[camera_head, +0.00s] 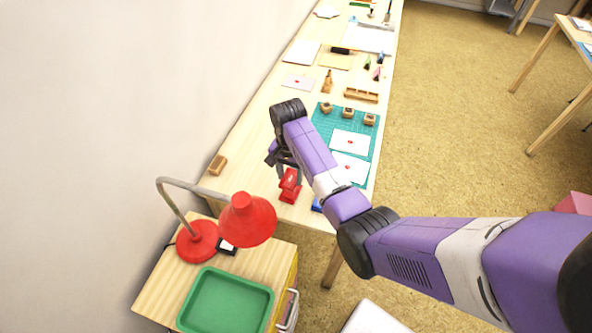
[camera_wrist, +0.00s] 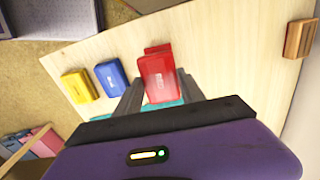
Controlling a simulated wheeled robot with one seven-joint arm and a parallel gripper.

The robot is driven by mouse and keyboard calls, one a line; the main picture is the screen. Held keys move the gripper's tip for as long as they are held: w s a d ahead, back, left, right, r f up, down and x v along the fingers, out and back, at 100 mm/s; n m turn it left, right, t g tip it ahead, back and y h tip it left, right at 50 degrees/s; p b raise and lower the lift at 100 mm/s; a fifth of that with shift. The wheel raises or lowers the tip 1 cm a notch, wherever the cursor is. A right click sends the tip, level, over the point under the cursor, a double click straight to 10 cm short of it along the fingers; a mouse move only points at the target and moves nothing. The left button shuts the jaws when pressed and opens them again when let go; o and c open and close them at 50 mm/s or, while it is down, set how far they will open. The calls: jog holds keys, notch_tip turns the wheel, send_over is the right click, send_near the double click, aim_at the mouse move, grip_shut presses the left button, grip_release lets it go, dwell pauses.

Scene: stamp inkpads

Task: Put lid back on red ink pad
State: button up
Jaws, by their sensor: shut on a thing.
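In the wrist view my gripper (camera_wrist: 159,92) is shut on a red lid (camera_wrist: 164,78) with a small pale label, held between the two fingers. Another red piece, the red ink pad (camera_wrist: 157,49), shows just past the lid's far edge and is largely hidden by it. In the head view my gripper (camera_head: 285,163) is at the near end of the long table, over the red pieces (camera_head: 289,187). I cannot tell whether lid and pad touch.
A blue ink pad (camera_wrist: 111,77) and a yellow ink pad (camera_wrist: 79,86) lie left of the fingers in the wrist view. A wooden block (camera_wrist: 299,39) lies far right. The red lamp (camera_head: 248,220) stands near the table's end. The teal mat (camera_head: 325,128) holds papers and stamps.

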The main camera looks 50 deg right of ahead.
aim_at(291, 184)
jog(key=shift+w+d, duration=0.15)
dwell(0.3)
jog(key=shift+f+b, duration=1.55)
jog(key=shift+f, duration=1.25)
jog(key=shift+p, duration=0.4)
jog(key=shift+f, duration=0.6)
dwell(1.0)
jog(key=o, duration=1.8)
